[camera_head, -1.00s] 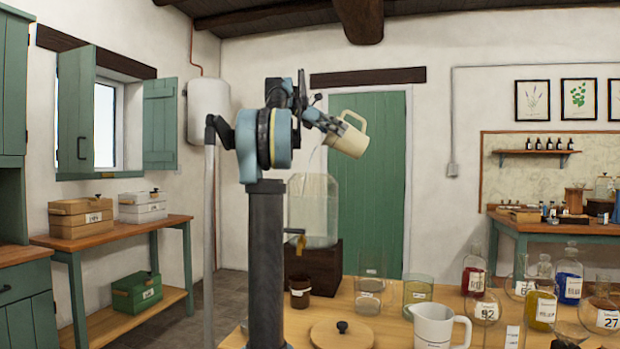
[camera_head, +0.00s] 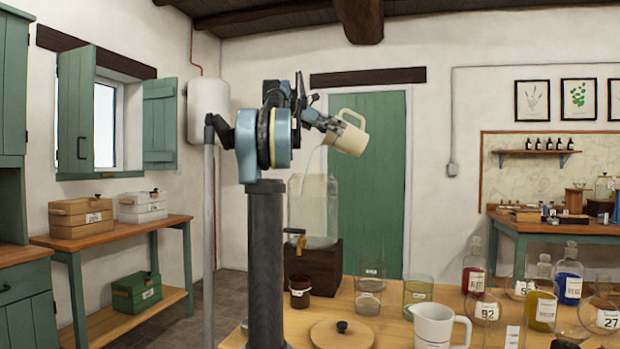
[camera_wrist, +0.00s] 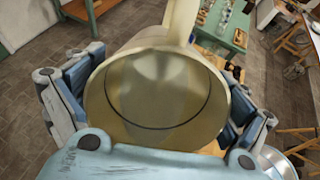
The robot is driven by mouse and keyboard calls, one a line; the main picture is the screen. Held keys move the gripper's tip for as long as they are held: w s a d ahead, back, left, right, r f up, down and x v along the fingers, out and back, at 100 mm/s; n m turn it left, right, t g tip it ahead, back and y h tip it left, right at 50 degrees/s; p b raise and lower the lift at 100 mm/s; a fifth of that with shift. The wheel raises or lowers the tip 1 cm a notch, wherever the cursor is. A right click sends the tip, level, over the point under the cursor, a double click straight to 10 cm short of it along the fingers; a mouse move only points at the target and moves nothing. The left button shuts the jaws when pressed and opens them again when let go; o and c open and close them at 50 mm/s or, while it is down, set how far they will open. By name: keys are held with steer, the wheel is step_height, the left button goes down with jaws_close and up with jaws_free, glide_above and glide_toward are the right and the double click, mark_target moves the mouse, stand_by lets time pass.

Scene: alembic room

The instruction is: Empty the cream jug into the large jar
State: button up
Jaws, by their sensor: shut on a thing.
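The cream jug (camera_head: 346,136) is held tilted, mouth down to the left, above and to the right of the large jar's top. My gripper (camera_head: 330,124) is shut on the jug; its fingers also show on both sides of the jug in the wrist view (camera_wrist: 155,110). A thin pale stream falls from the jug's lip toward the large clear jar (camera_head: 314,212). The jar has a tap low on its front and stands on a dark wooden block (camera_head: 318,268). The wrist view looks at the jug's round end, with a dark ring line; how much liquid is left cannot be told.
The wooden table (camera_head: 390,335) holds a white jug (camera_head: 437,325), a round wooden lid (camera_head: 342,335), a small brown jar (camera_head: 300,290), clear glass beakers and several labelled bottles at the right. Space above the table is clear around the jug.

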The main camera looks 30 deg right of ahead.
steer(key=shift+w+a+r+g+h, duration=0.2)
steer(key=shift+a+r+g+h, duration=0.2)
steer(key=shift+h, duration=0.35)
steer(key=shift+w+a+r+g+h, duration=0.15)
steer(key=shift+a+r+g+h, duration=0.25)
steer(key=shift+h, duration=0.35)
stand_by(1.6)
steer(key=shift+w+a+r+h, duration=0.15)
steer(key=shift+a+r+h, duration=0.15)
steer(key=shift+a+h, duration=0.25)
steer(key=shift+d, duration=0.15)
